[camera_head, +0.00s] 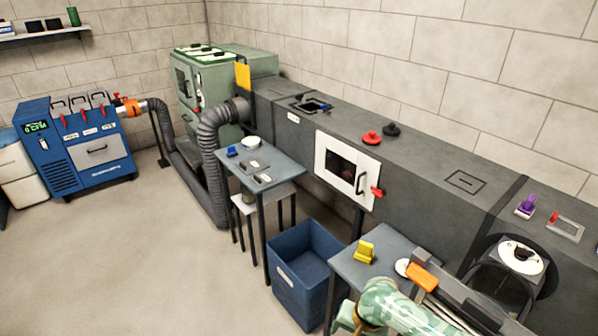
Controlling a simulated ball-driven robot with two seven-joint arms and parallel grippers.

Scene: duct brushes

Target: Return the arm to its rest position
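A pale green, glossy arm link of mine (395,308) shows at the bottom edge, right of the middle, in front of the near small table (345,268). I take it for my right arm. Grey bars and a dark bar lie just right of it, overlapping in the picture; I cannot make out fingertips among them or whether a gripper is open or shut. An orange block (423,277) shows beside the dark bar; I cannot tell if it is held. My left arm and gripper are not in view.
A yellow brush-like piece (364,252) stands on the near table. A blue bin (303,268) is on the floor left of it. The long grey duct (420,165) runs along the wall, with a white-framed door (333,164). The floor at left is clear.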

